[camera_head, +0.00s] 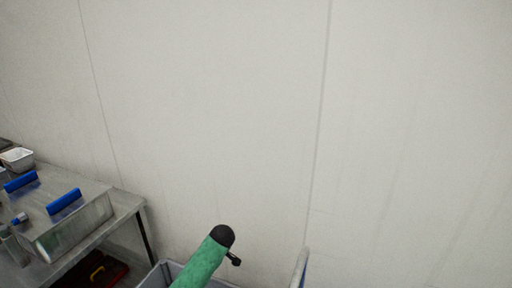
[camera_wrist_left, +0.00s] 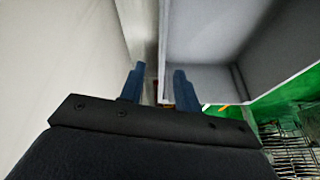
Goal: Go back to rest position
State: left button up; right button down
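My left gripper (camera_wrist_left: 154,82) shows in the left wrist view with its two blue fingers apart. It is open, and nothing shows between the fingertips. The fingers point toward a narrow gap between a pale wall and a grey box-like container (camera_wrist_left: 205,35). I cannot tell how far the fingertips are from the container. In the head view neither gripper shows. My right gripper is in no view.
In the head view a metal table (camera_head: 130,202) with blue-handled tools (camera_head: 64,201) stands at left by the pale wall (camera_head: 210,100). A green, black-capped object (camera_head: 203,262) rises over a grey bin (camera_head: 155,277). A wire rack (camera_wrist_left: 290,150) is at the wrist view's lower right.

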pick_arm(q)
jog(key=w+d+r+m+t+h, duration=0.1)
jog(key=d+r+m+t, duration=0.1)
jog(key=r+m, duration=0.35)
jog(key=w+d+r+m+t+h, duration=0.1)
jog(key=w+d+r+m+t, duration=0.1)
jog(key=r+m, duration=0.35)
jog(key=s+d+r+m+t+h, duration=0.1)
jog(key=s+d+m+h, duration=0.1)
jog(key=s+m, duration=0.25)
jog(key=s+f+g, duration=0.1)
jog(key=s+f, duration=0.5)
jog(key=s, duration=0.8)
jog(key=s+a+f+n+g, duration=0.1)
jog(key=s+f, duration=0.6)
jog(key=s, duration=0.8)
jog(key=s+f+n+g+h, duration=0.1)
jog(key=s+f+g, duration=0.2)
jog(key=s+f, duration=0.4)
jog(key=s, duration=0.7)
jog(key=shift+s+a, duration=0.3)
jog(key=shift+a, duration=0.05)
